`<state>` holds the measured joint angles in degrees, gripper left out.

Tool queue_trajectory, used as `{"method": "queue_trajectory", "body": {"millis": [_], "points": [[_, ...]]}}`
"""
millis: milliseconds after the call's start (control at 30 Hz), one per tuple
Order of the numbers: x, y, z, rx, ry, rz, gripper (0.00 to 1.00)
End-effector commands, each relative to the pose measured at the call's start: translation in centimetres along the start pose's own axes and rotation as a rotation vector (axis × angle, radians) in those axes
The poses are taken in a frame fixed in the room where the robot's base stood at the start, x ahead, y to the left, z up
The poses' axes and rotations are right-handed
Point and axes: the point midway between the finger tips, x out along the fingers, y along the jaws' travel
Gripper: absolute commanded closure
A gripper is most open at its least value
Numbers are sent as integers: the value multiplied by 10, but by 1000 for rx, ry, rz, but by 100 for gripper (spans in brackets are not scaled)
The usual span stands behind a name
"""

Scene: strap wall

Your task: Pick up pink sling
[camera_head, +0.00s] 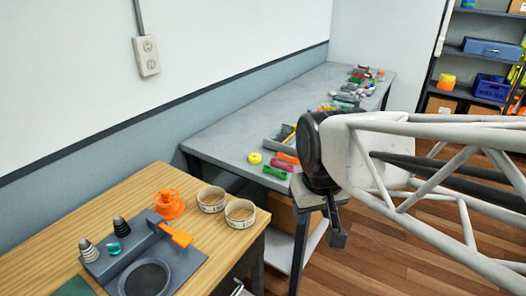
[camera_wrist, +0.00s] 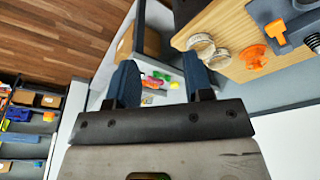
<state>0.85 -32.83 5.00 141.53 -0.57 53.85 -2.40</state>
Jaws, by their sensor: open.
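A small pink item (camera_wrist: 153,82) shows between my fingers in the wrist view, beside green and yellow items on the grey bench. It is too small to tell whether it is the pink sling. In the head view, the loose things on the bench are small and I cannot pick out a sling for certain. My gripper (camera_head: 337,234) hangs in front of the near end of the grey bench, its fingers dark. In the wrist view my gripper (camera_wrist: 158,65) has its two blue fingers apart, with nothing held between them.
The grey bench (camera_head: 235,128) runs along the wall with tools and a grey tray (camera_head: 280,136). A wooden table (camera_head: 140,190) at lower left holds two round tins, an orange part (camera_head: 168,203) and a grey fixture (camera_head: 150,265). Shelves (camera_head: 460,70) stand at far right. Wooden floor is clear.

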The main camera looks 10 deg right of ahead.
Motion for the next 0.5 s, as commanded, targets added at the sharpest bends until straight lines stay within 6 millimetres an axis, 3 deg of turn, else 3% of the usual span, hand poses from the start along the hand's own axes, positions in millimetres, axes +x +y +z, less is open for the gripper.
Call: {"method": "queue_trajectory", "body": {"millis": [500], "points": [[14,17,-126,-168,-52,-5,53]]}}
